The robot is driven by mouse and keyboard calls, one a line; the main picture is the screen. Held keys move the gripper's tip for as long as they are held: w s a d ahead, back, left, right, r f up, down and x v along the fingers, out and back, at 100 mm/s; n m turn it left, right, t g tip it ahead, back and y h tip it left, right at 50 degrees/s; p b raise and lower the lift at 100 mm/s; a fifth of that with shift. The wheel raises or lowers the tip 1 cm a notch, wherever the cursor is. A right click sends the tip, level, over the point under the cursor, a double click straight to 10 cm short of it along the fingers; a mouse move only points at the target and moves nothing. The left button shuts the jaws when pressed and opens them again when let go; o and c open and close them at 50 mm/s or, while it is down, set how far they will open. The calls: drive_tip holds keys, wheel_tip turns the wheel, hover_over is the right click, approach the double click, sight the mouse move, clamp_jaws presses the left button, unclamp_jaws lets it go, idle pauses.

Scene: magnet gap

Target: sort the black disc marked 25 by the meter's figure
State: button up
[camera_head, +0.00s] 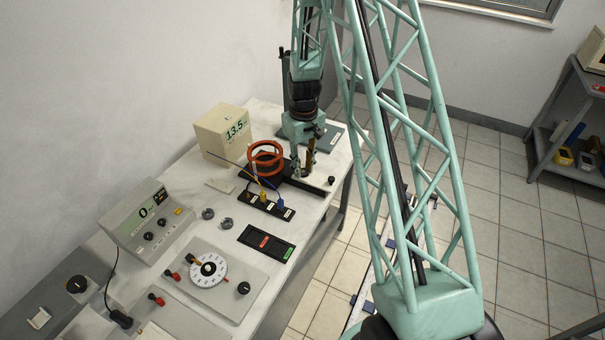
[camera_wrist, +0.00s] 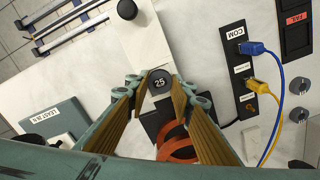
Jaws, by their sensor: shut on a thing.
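My gripper (camera_head: 304,170) is low over the bench beside the orange coils (camera_head: 265,158). In the wrist view my gripper (camera_wrist: 162,88) is shut on the black disc marked 25 (camera_wrist: 160,80), its number facing the camera. Whether the disc is clear of what lies below it I cannot tell. The beige meter box (camera_head: 225,133) shows 13.5; its unit is too small to read. A black tray (camera_head: 266,243) has a red-labelled and a green-labelled place; in the wrist view the red label reads FAIL (camera_wrist: 297,18).
A black terminal strip (camera_head: 267,205) with blue and yellow leads lies in front of the coils. A black knob (camera_head: 331,181) stands near the bench's right edge. A grey instrument (camera_head: 143,220) showing 0 and a dial plate (camera_head: 212,278) are nearer.

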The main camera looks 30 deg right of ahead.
drive_tip(key=shift+r, duration=0.15)
drive_tip(key=shift+r+p, duration=0.65)
drive_tip(key=shift+r, duration=1.2)
drive_tip(key=shift+a, duration=0.1)
